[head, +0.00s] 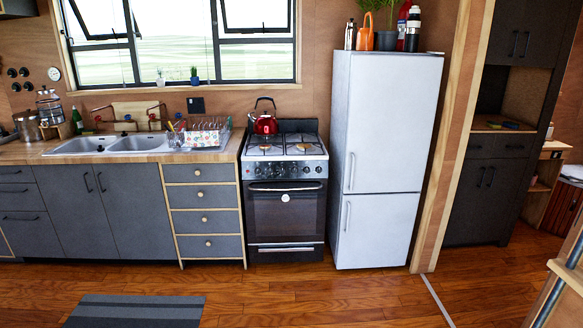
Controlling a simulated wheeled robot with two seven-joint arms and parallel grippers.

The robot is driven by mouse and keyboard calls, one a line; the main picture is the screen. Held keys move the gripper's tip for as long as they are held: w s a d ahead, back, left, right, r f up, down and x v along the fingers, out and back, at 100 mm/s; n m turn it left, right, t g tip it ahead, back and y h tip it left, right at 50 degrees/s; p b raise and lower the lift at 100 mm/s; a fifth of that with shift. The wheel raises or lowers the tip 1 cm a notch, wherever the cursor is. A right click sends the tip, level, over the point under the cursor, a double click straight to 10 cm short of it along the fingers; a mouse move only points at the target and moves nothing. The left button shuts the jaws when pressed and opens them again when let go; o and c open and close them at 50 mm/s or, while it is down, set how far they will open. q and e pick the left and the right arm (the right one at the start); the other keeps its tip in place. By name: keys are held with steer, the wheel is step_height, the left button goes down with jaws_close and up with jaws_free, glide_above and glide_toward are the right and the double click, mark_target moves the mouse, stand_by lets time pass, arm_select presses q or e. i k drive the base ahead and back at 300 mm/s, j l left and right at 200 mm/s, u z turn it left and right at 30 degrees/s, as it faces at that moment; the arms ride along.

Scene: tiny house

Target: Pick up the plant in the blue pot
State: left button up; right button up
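A small green plant in a blue pot (194,80) stands upright on the window sill, behind the counter and right of the sink. Another small plant in a pale pot (160,80) stands on the sill to its left. A larger leafy plant (383,14) stands on top of the fridge in a dark grey-blue pot (385,41), between an orange can and a dark bottle. Neither of my grippers is in view.
The wooden counter (225,148) holds a double sink (125,145) and a dish rack (205,135) below the sill. A red kettle (265,122) sits on the stove, left of the white fridge (385,150). The wooden floor (290,295) is open, with a grey mat (135,312).

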mark_target(194, 79)
steer(key=i+j, duration=0.25)
steer(key=i, duration=0.2)
steer(key=i+j, duration=0.25)
steer(key=i, duration=0.2)
steer(key=i+j, duration=0.25)
steer(key=i, duration=0.2)
steer(key=i+j, duration=0.2)
steer(key=i, duration=0.25)
steer(key=z, duration=0.05)
